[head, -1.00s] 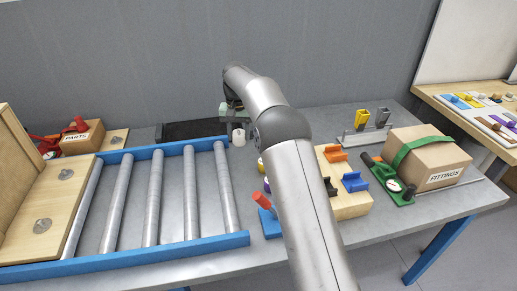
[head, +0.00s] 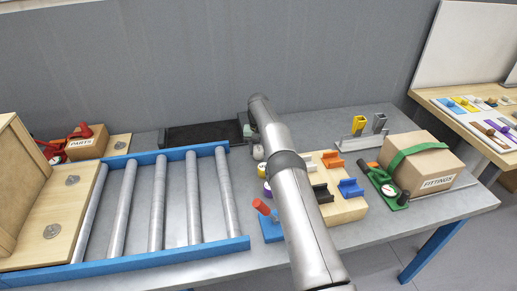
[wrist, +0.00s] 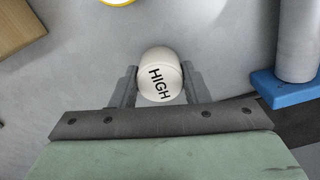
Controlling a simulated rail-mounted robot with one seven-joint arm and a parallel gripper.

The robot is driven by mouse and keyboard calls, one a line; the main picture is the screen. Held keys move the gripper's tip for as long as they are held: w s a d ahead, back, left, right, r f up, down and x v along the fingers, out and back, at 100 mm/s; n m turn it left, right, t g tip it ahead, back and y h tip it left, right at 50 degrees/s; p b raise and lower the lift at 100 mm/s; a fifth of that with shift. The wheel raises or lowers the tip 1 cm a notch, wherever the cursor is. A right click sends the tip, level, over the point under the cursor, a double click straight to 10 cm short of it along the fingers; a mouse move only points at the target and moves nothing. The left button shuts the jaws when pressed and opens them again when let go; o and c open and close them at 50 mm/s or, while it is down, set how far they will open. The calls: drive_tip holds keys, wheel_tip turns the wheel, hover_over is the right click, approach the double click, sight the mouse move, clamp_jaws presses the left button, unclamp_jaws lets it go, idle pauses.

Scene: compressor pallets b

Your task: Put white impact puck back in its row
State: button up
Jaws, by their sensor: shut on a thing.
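The white impact puck (wrist: 160,75) reads "HIGH" in the wrist view. My gripper (wrist: 159,70) is shut on it, with one finger on each side. In the head view the white puck (head: 258,152) shows just left of my arm, behind a yellow-and-white puck (head: 262,169) and a purple puck (head: 267,188), roughly in line with them. The arm hides most of the gripper there. I cannot tell whether the held puck touches the table. A yellow edge (wrist: 117,2) shows at the top of the wrist view.
The blue roller conveyor (head: 200,247) lies close on the left. A wooden block with coloured holders (head: 345,208) stands on the right. A blue stand with a red handle (head: 271,227) is in front of the pucks. A black tray (head: 205,133) lies at the back.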

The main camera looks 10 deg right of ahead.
drive_tip(key=shift+f, duration=0.25)
drive_tip(key=shift+f, duration=0.1)
drive_tip(key=o, duration=1.1)
